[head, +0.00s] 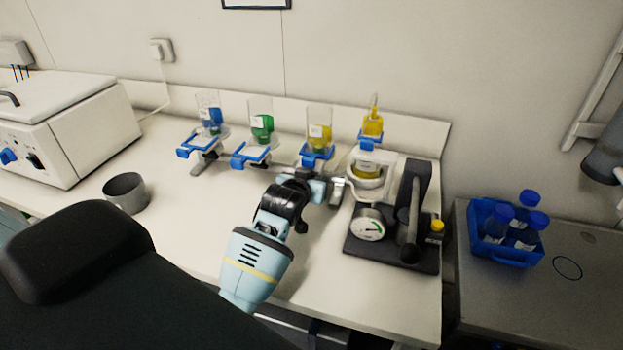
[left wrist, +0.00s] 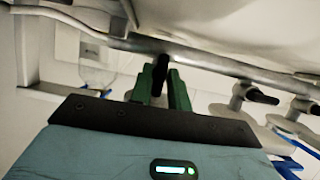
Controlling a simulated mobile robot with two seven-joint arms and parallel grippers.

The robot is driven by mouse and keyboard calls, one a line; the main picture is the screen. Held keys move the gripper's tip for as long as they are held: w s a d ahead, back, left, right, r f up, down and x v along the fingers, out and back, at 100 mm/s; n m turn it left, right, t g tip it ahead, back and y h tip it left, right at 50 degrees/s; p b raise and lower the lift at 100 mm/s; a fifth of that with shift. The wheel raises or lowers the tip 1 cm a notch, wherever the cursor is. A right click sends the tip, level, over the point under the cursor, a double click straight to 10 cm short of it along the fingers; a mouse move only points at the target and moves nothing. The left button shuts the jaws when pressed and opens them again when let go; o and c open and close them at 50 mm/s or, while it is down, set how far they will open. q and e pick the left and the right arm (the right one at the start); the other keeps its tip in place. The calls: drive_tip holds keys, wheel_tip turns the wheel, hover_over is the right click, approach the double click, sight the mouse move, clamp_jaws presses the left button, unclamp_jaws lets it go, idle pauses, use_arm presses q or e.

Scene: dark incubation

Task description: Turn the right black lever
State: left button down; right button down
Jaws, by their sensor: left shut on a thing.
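My left gripper (head: 322,188) reaches from the lower left to the right end of the metal valve row, below the bottle of yellow liquid (head: 319,134). In the left wrist view its green fingers (left wrist: 162,90) are shut on a black lever (left wrist: 160,68) under a metal pipe (left wrist: 200,62). In the head view the gripper hides this lever. Two other black levers show in the left wrist view, one in the middle (left wrist: 262,96) and one at the right edge (left wrist: 308,106). My right gripper is not in view.
A pump stand with a gauge (head: 369,225) and upright black handle (head: 412,215) stands close right of the gripper. Blue (head: 209,117) and green (head: 262,125) bottles stand left. A grey cup (head: 126,194) is far left. The front bench surface is mostly clear.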

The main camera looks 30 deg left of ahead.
use_arm(q)
drive_tip(key=shift+r, duration=0.1)
drive_tip(key=c, duration=1.5)
unclamp_jaws()
drive_tip(key=shift+o, duration=0.2)
drive_tip(key=v, duration=0.7)
drive_tip(key=shift+s, duration=0.35)
drive_tip(key=shift+d, duration=0.1)
